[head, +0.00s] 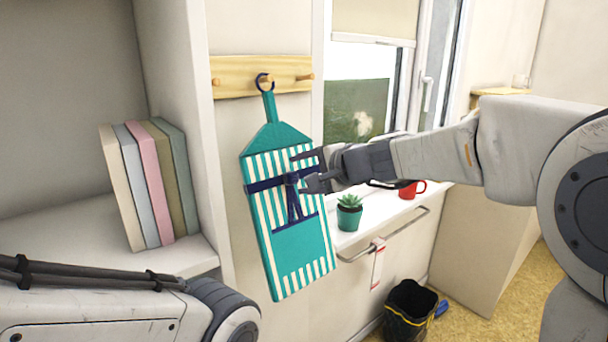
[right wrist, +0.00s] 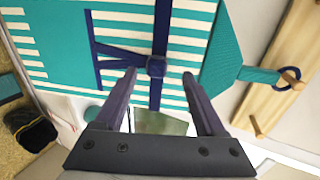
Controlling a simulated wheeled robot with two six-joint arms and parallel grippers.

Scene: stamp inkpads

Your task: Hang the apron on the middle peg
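The teal and white striped apron (head: 295,245), with navy ties, hangs flat against the wall. Its dark blue loop (head: 259,82) is around the middle peg (head: 268,83) of a wooden rail. In the right wrist view the loop (right wrist: 289,72) also circles a peg. My right gripper (head: 298,173) is open in front of the apron, by the knot of the ties. In the right wrist view the knot (right wrist: 156,66) shows just beyond the parted fingertips (right wrist: 158,74), with nothing held between them. Of my left arm only a link shows; its gripper is out of view.
The wooden rail (head: 236,79) also has a peg (head: 306,77) at the right. Books (head: 150,185) stand on a shelf to the left. A potted plant (head: 349,212) and red mug (head: 411,190) are on the windowsill; a dark bin (head: 409,308) is below.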

